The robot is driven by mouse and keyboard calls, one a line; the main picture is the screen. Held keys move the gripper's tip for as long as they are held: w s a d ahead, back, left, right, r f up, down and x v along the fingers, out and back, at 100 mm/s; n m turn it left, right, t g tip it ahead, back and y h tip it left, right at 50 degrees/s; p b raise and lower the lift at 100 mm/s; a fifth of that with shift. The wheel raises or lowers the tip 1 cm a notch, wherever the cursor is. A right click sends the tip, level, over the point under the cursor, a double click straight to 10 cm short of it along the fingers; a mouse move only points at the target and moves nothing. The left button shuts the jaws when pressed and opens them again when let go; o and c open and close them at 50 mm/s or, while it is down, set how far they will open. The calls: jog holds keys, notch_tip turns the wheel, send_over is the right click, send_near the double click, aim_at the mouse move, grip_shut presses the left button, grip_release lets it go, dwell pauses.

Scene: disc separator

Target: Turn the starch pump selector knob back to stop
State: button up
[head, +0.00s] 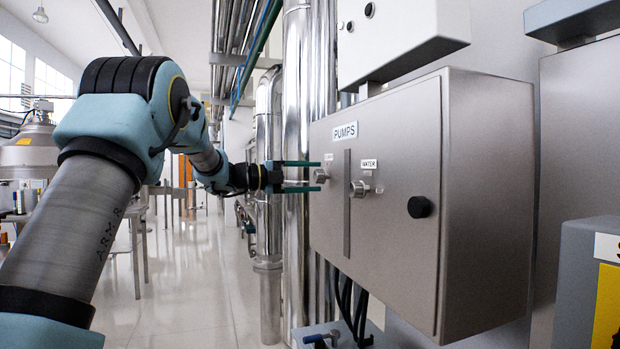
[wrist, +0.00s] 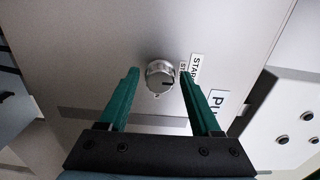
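The starch pump selector knob (wrist: 160,77) is a round silver knob with a dark mark, on the front of the steel pumps box. It sits beside a label beginning "STAR" (wrist: 196,68) in the wrist view. In the head view the knob (head: 321,176) is the left one of two silver knobs. My gripper (wrist: 158,72) is open, its two green fingers on either side of the knob with gaps showing. In the head view my gripper (head: 322,177) reaches the box front from the left. Whether a fingertip touches the knob cannot be told.
The steel pumps box (head: 400,255) also carries the water knob (head: 359,189) just right of the starch knob, and a black round knob (head: 419,207). A white box (head: 410,40) hangs above. Shiny vertical pipes (head: 297,130) stand behind my gripper. Cables (head: 350,300) hang below.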

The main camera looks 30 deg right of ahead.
jog(key=shift+o, duration=0.8)
jog(key=w+a+b, duration=0.1)
jog(key=a+b, duration=0.2)
jog(key=a, duration=0.7)
jog(key=shift+w+a+b, duration=0.15)
jog(key=shift+a+b, duration=0.15)
jog(key=shift+a, duration=0.05)
